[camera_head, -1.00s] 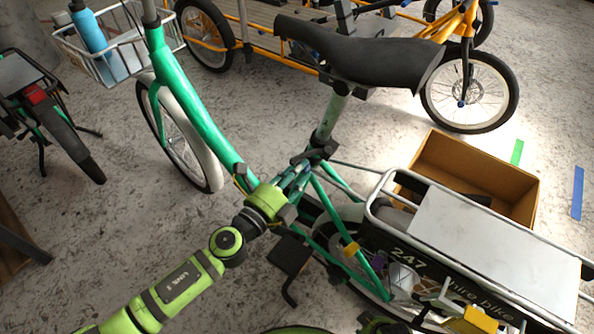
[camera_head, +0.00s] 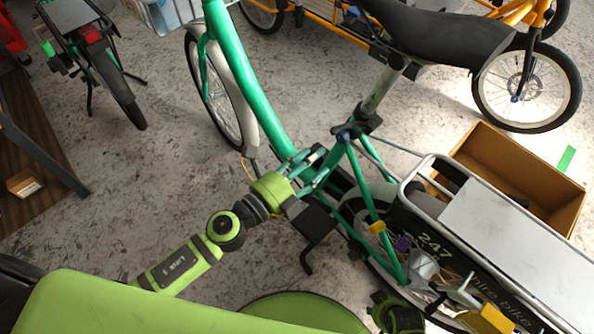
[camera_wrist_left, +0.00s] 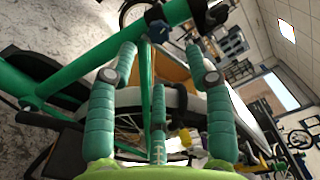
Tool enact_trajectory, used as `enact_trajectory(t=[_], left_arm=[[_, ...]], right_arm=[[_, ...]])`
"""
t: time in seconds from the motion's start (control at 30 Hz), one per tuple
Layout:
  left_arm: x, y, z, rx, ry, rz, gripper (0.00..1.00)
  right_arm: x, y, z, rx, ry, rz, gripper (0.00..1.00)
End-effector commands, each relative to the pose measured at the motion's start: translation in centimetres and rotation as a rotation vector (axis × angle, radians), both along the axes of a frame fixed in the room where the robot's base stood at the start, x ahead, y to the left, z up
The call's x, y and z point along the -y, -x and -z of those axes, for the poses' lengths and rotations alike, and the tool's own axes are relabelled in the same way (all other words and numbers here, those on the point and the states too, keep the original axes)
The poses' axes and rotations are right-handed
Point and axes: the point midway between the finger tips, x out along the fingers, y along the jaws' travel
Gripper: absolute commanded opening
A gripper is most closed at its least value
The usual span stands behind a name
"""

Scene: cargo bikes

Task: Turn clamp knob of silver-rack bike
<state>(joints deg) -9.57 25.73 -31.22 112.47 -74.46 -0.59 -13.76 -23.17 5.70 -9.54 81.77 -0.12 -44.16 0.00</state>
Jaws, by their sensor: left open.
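The green bike (camera_head: 239,75) with the silver rack (camera_head: 425,163) stands across the head view. Its dark blue clamp knob (camera_head: 343,136) sits at the seat tube below the saddle (camera_head: 440,32). The knob also shows in the left wrist view (camera_wrist_left: 158,29), at the top, just beyond the fingertips. My left gripper (camera_head: 318,163) is open, its teal fingers pointing towards the clamp from the lower left. In the left wrist view the fingers (camera_wrist_left: 161,52) stand apart on both sides of the knob's line, with nothing held. My right gripper does not show clearly.
The bike's frame tubes run close to my left fingers. A cardboard box (camera_head: 478,143) stands behind the rack. An orange cargo bike (camera_head: 322,37) is at the back, another bike (camera_head: 100,60) at upper left. Bare floor lies left of my arm.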

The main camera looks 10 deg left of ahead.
Motion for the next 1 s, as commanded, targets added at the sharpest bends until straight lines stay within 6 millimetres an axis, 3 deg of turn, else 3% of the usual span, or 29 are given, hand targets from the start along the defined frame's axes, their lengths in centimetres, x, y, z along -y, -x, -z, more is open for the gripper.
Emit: enact_trajectory(t=[0.33,1.0], left_arm=[[-2.3,3.2,0.1,-0.001,-0.001,-0.001,0.52],[-2.6,3.5,0.0,0.0,-0.003,-0.001,0.52]], right_arm=[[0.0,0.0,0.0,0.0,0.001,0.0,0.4],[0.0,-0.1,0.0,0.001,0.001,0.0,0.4]])
